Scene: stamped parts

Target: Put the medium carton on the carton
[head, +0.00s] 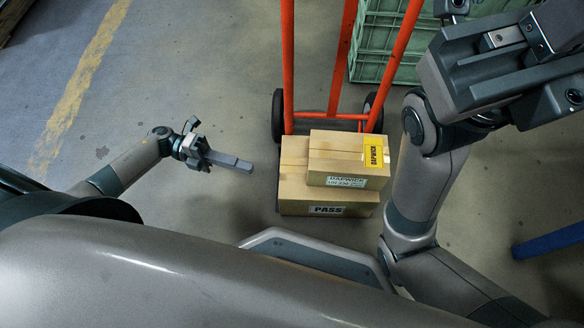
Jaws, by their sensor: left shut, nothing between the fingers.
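The medium carton (335,145) is a brown box with a yellow label on top and a white printed label on its front side. It lies flat on the larger carton (293,190), toward that box's right part, leaving a strip of its top bare at the left. The larger carton has a white PASS label on its front. My left gripper (246,166) is shut and empty, to the left of both cartons and apart from them. My right arm reaches up on the right side; its fingertips do not show.
The cartons stand at the foot of an orange hand truck (288,60) with dark wheels. Green crates (385,62) are stacked behind it. A blue bar (548,241) juts in at the right edge. The floor at left is clear, with a worn yellow line (80,85).

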